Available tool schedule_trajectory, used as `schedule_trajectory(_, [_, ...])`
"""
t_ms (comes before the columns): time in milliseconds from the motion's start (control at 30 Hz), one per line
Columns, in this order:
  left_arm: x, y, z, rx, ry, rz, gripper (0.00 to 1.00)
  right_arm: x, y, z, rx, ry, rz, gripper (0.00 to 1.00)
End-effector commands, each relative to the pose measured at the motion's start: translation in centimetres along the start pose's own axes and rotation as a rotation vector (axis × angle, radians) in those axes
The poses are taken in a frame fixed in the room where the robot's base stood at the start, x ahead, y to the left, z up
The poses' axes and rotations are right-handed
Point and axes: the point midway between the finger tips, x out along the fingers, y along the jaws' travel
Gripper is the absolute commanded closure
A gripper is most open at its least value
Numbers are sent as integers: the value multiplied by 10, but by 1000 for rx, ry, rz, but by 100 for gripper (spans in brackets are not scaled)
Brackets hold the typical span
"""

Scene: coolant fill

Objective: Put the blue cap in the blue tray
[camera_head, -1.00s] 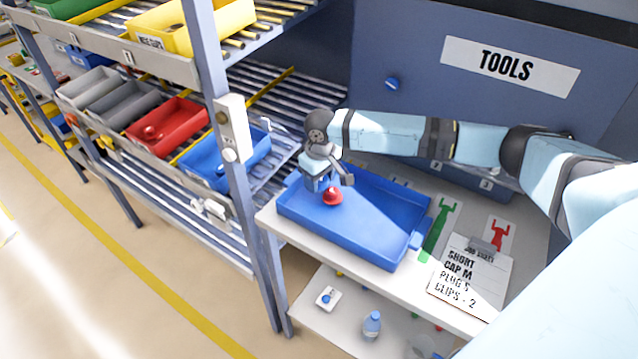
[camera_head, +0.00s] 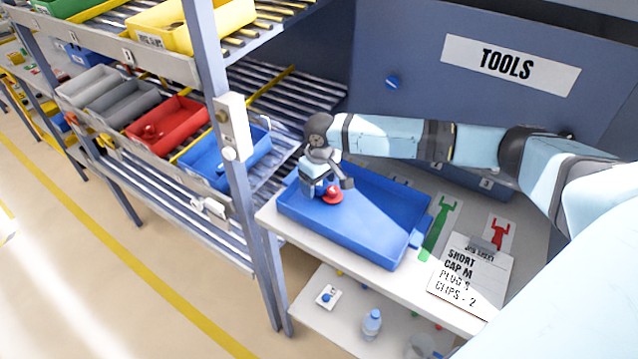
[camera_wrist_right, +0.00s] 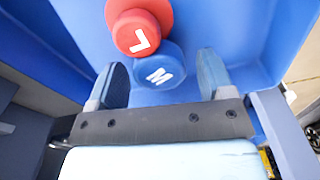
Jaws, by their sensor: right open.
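The blue cap (camera_wrist_right: 159,72), marked M, lies on the floor of the blue tray in the right wrist view, touching or very close to a red cap marked L. The blue tray (camera_head: 385,215) sits on the white bench. My right gripper (camera_wrist_right: 163,68) is open and low inside the tray's left end, with its fingers on either side of the blue cap; it also shows in the head view (camera_head: 325,190). My left gripper is not in view.
The red cap (camera_wrist_right: 137,32) lies just beyond the blue cap; it also shows in the head view (camera_head: 333,194). The tray's right part is empty. A clipboard (camera_head: 470,275) lies right of the tray. A rack post (camera_head: 250,200) stands close on the left.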

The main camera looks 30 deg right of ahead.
Motion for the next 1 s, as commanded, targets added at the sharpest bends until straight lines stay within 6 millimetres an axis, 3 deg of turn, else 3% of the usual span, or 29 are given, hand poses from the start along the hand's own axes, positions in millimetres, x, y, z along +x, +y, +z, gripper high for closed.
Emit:
schedule_trajectory(533, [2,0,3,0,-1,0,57,-103,0,-1,1,2,0,25])
schedule_trajectory(700, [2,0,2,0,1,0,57,-115,0,0,1,1,0,25])
schedule_trajectory(1000, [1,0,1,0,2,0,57,-117,0,0,1,0,0,25])
